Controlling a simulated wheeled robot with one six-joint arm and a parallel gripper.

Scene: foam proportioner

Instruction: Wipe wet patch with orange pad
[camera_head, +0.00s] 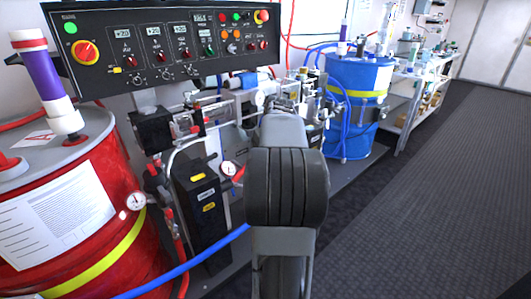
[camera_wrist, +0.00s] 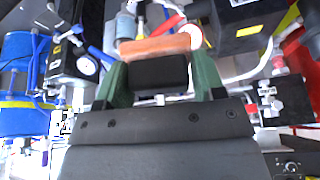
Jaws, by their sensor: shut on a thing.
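The orange pad (camera_wrist: 155,47) shows in the wrist view, at the top middle, just beyond a dark block between the fingers. My gripper (camera_wrist: 160,68) has two green fingers, one on each side of that block, and is shut on the pad. In the head view my arm hides the gripper and the pad. I cannot make out the wet patch in either view, and I cannot tell whether the pad touches anything.
A red drum (camera_head: 70,225) stands at the left and a blue drum (camera_head: 357,105) at the back. A black control panel (camera_head: 160,50) spans the upper left. Pipes, gauges and a blue hose (camera_head: 190,265) crowd the middle. Open dark floor (camera_head: 450,190) lies at right.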

